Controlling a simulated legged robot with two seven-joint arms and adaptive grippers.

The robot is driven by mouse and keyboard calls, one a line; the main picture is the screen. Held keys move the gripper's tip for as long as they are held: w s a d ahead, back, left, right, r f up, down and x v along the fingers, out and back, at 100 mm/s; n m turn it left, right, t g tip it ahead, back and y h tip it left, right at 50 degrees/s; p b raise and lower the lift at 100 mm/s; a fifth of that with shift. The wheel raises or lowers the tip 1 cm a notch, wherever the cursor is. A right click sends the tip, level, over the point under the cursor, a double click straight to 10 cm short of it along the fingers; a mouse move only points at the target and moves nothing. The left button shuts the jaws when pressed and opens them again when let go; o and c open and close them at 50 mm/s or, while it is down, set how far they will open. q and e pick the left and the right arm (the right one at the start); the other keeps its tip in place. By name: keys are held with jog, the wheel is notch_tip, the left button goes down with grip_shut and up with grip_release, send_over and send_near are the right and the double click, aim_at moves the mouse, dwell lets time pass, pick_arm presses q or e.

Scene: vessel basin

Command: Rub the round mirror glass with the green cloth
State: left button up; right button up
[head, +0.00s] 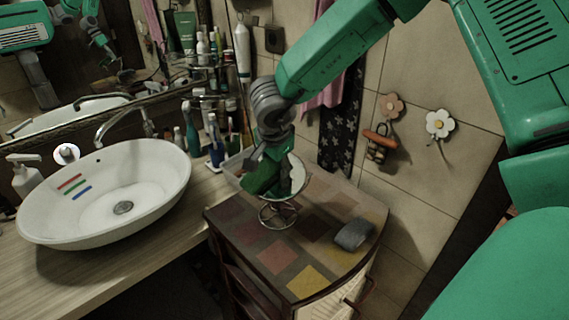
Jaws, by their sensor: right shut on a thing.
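My right gripper (268,152) reaches down from the upper right and is shut on the green cloth (264,175). The cloth hangs in front of the round mirror glass (297,180) and covers its left part. I cannot tell whether the cloth touches the glass. The mirror stands upright on a wire stand (278,214) on top of the small cabinet (245,232). My left gripper does not show directly; only a reflection of my robot body appears in the wall mirror.
A white basin (160,170) stands on the wooden counter (150,262) at the left, with a faucet (125,118) behind it. Several bottles stand behind the cabinet's left. A grey-blue item (354,234) lies on the cabinet's right side. The cabinet's front top is clear.

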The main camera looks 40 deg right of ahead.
aim_at(274, 169)
jog(key=shift+w+a, duration=0.15)
jog(key=shift+a, duration=0.05)
jog(key=shift+v, duration=3.05)
jog(key=shift+d+r, duration=0.1)
jog(key=shift+v, duration=1.45)
